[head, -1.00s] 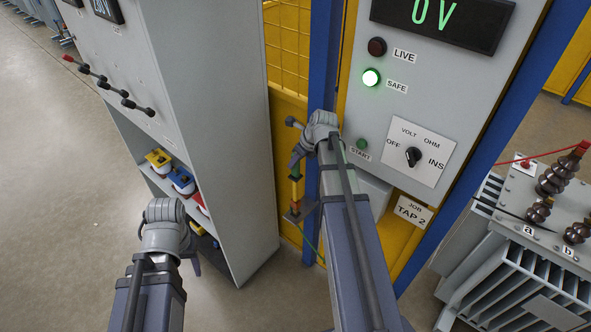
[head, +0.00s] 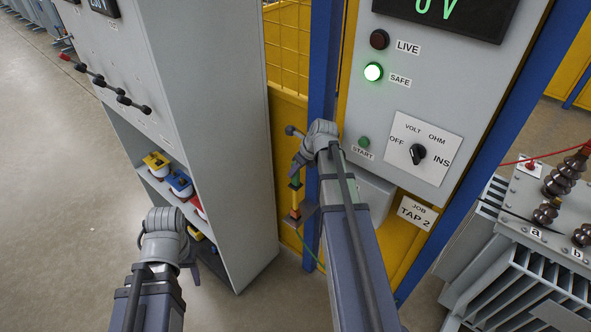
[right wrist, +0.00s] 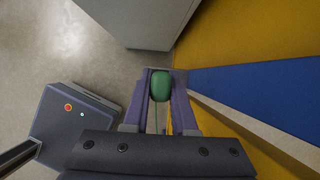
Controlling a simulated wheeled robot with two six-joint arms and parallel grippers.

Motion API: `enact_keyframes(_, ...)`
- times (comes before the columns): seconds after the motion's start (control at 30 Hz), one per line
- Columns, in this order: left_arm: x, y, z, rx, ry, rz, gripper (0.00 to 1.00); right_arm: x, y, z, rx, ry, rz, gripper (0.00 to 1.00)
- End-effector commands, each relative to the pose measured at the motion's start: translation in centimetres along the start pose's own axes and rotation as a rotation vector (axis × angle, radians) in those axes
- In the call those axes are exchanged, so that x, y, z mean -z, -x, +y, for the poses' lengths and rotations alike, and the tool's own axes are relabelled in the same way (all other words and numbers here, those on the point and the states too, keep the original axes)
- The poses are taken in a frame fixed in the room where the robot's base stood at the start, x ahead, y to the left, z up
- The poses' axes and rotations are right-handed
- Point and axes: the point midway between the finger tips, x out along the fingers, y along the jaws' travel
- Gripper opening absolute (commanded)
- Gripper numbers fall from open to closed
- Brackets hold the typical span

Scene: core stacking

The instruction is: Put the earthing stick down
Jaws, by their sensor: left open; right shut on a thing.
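The earthing stick (head: 295,198) is a thin upright rod with a green grip and yellow and orange parts. It stands in front of the yellow panel, its lower end at a small grey bracket (head: 309,213); I cannot tell whether it is seated there. My right gripper (head: 298,170) is shut on the stick's green part. In the right wrist view the green end (right wrist: 160,85) shows between the fingers of the right gripper (right wrist: 160,100). My left gripper (head: 195,268) is open and empty, low in front of the grey cabinet; its fingers are partly hidden.
The grey cabinet (head: 215,130) stands left, with coloured items (head: 180,183) on its shelves. A control panel (head: 455,90) with a lit green SAFE lamp (head: 373,72) stands right of a blue post (head: 326,65). A transformer (head: 530,250) is at the far right. A green cable (head: 309,250) hangs below the bracket.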

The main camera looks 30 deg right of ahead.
Motion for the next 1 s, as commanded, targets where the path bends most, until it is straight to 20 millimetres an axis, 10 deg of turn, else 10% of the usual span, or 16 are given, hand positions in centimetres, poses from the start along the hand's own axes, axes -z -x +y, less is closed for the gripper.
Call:
enact_keyframes(0.3, 0.0, 0.1, 0.0, 0.0, 0.0, 0.0, 0.55, 0.0, 0.1, 0.0, 0.0, 0.0, 0.0, 0.55)
enact_keyframes(1.0, -0.2, 3.8, -0.4, 0.0, 0.0, 0.0, 0.55, -0.8, 3.9, 0.1, 0.001, -0.001, 0.0, 0.55)
